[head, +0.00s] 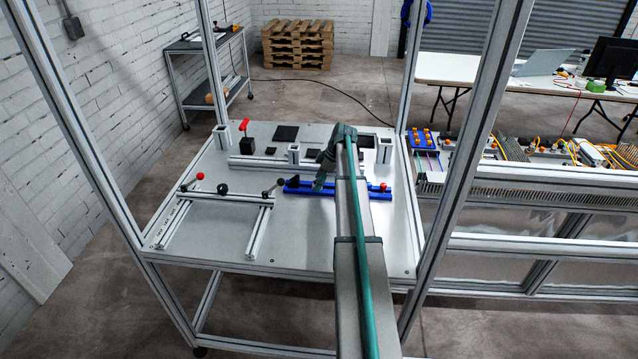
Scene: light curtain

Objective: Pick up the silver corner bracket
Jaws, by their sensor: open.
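I cannot single out the silver corner bracket for certain in the head view. Small silver blocks stand on the fixture table (190,230), one at the back left (223,140), one near the middle (293,154) and one at the right (384,151); they are too small to identify. My gripper (319,187) is low over the table, at the blue rail (358,193). It is open, with nothing visible in it. I cannot tell whether it touches the rail. My arm hides part of the table's right side.
A silver rail frame with a red-knobbed lever (198,178) lies at the table's left. A red handle (244,125) stands at the back. Upright aluminium posts (470,140) frame the table. A blue tray with orange parts (421,140) is at right.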

